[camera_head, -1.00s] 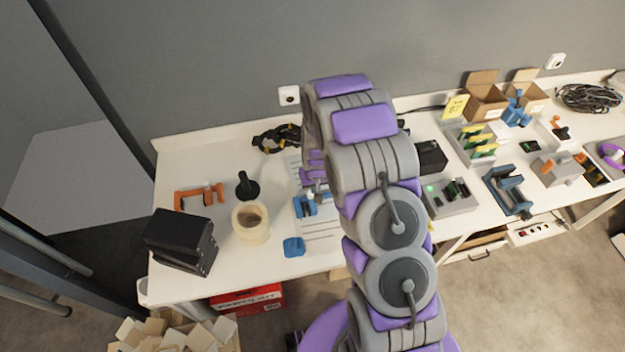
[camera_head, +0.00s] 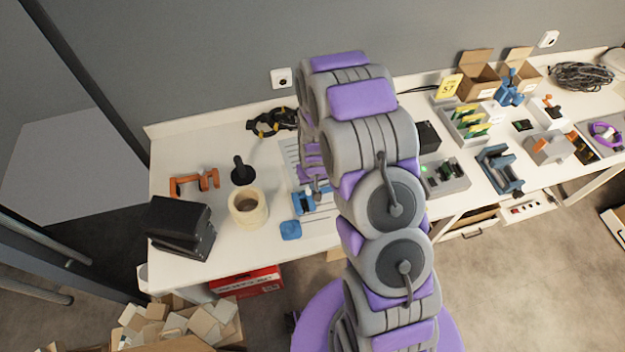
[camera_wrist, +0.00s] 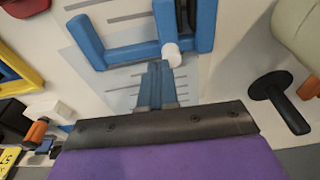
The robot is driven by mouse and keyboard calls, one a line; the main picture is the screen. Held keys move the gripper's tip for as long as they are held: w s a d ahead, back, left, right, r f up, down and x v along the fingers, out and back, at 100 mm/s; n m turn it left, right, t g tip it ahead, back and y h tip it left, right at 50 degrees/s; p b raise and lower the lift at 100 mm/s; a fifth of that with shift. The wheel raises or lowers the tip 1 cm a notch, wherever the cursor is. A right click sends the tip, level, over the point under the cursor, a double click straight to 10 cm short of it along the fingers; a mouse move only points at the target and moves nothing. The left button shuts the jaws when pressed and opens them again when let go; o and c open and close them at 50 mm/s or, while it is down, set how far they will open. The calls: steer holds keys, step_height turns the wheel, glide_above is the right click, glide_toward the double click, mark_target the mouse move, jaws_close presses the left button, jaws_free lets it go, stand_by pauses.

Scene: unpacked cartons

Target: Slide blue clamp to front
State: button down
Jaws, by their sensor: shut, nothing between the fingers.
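In the wrist view the clamp (camera_wrist: 91,42) is a large U-shaped frame with a white round tip (camera_wrist: 171,54). My gripper (camera_head: 316,190) is down at the clamp.
A beige roll (camera_head: 248,208), a black upright tool (camera_head: 242,172), an orange clamp (camera_head: 194,182) and a black box (camera_head: 180,228) stand left. Green-lit grey device (camera_head: 445,178) and dark blue clamp (camera_head: 500,168) are right.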

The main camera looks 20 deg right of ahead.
steer(key=shift+a, duration=0.1)
steer(key=s, duration=0.4)
steer(key=s+p, duration=0.1)
steer(key=s, duration=0.3)
steer(key=s+p, duration=0.1)
steer(key=s, duration=0.3)
steer(key=shift+r, duration=0.3)
steer(key=shift+w, duration=0.1)
steer(key=s+a+r+g, duration=0.1)
steer(key=s+r, duration=0.1)
steer(key=r, duration=0.7)
steer(key=s+r+g, duration=0.1)
steer(key=s+r, duration=0.1)
steer(key=r, duration=0.8)
steer(key=s+r+g, duration=0.1)
steer(key=s+r, duration=1.4)
steer(key=s, duration=0.2)
steer(key=shift+s+d+r+g, duration=0.15)
steer(key=shift+s+d+g, duration=0.15)
